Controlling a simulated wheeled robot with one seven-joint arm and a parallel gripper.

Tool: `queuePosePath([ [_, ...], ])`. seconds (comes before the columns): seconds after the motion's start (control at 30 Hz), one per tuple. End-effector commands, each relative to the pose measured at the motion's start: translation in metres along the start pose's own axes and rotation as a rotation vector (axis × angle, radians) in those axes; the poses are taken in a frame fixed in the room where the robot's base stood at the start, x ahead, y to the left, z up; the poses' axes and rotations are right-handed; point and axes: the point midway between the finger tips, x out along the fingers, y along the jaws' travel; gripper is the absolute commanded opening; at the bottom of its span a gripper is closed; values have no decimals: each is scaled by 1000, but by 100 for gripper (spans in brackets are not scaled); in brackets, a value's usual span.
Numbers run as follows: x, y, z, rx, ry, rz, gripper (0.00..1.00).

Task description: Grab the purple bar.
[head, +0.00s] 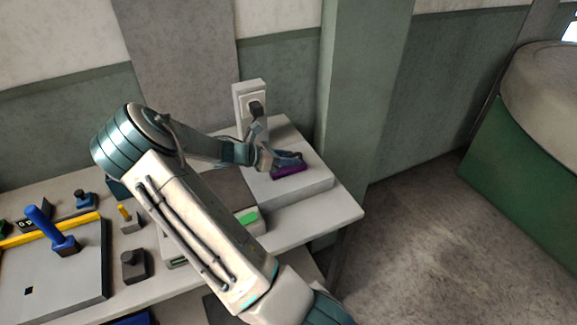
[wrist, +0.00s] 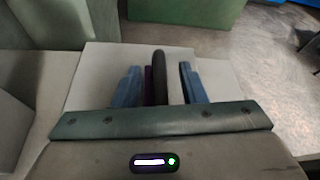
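The purple bar (head: 289,171) lies on the pale raised block at the right end of the table in the head view. My gripper (head: 287,158) is down at the bar, its blue fingers partly covering it. In the wrist view, the two fingers of my gripper (wrist: 159,68) stand apart. A narrow strip of the purple bar (wrist: 149,86) shows near the left finger, beside a dark rounded bar (wrist: 160,76). A gap shows between the dark bar and the right finger. Whether the left finger touches the purple bar I cannot tell.
The pale block (head: 312,188) bears an upright white post (head: 249,92) with a dark fitting. A grey plate (head: 45,275) with a blue-handled piece (head: 50,230) lies at left. Small stamps stand nearby. A green pillar (head: 362,100) rises behind the table's right end.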

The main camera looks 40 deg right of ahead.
Motion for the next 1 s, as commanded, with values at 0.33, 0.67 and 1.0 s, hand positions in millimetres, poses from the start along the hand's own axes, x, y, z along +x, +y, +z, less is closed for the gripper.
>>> queuePosePath([
  [0.33, 0, 0, 0, 1, 0, 0, 0],
  [0.67, -1, 0, 2, 2, -1, 0, 0],
  [1.0, -12, -5, 28, 6, 2, 3, 0],
])
